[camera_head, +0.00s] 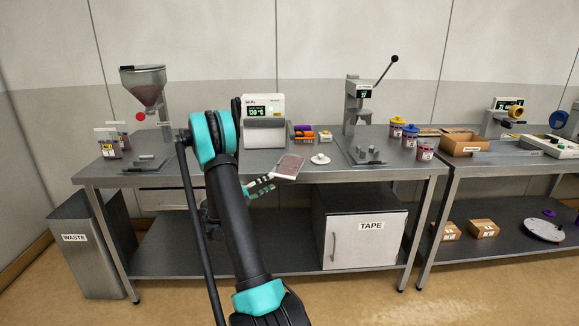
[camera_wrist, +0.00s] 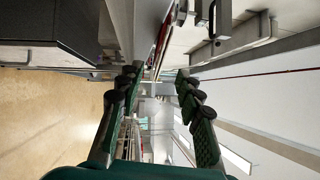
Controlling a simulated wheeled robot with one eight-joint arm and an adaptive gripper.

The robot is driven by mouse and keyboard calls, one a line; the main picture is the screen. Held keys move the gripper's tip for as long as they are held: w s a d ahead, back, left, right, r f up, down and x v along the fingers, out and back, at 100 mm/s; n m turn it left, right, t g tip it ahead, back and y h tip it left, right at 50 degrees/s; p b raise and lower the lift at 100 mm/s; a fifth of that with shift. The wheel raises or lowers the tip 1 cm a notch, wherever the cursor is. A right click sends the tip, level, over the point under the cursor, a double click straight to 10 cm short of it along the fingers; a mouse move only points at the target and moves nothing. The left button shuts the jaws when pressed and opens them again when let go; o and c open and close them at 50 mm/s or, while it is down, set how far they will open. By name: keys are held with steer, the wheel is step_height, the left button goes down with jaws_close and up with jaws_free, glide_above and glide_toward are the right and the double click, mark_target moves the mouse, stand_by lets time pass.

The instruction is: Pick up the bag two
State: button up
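A flat pouch with a reddish-brown face and pale border (camera_head: 290,166) is at the front edge of the middle table in the head view. I cannot read a number on it or tell whether it is bag two. My gripper (camera_head: 264,185) is just left of and below it. In the wrist view my gripper (camera_wrist: 157,72) has its two fingers spread apart. A thin reddish edge (camera_wrist: 164,36), likely the pouch seen edge-on, lies ahead between the fingertips, with no clear contact. Two upright labelled bags (camera_head: 107,143) stand at the table's left end; their numbers are unclear.
A hopper (camera_head: 148,88), a sealer (camera_head: 264,122) and a lever press (camera_head: 358,105) stand on the table (camera_head: 325,175). A small white dish (camera_head: 320,159) is right of the pouch. Below are a waste bin (camera_head: 85,250) and a tape cabinet (camera_head: 360,240). Open floor lies in front.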

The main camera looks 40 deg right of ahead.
mark_target(280, 176)
steer(key=shift+w+d+r, duration=0.1)
steer(key=shift+d+r, duration=0.1)
steer(key=shift+d, duration=0.9)
steer(key=shift+w+d+r, duration=0.1)
steer(key=shift+d+r, duration=0.05)
steer(key=shift+d, duration=0.9)
steer(key=shift+d+r, duration=0.2)
steer(key=shift+d, duration=0.9)
steer(key=shift+c, duration=0.4)
jaws_close()
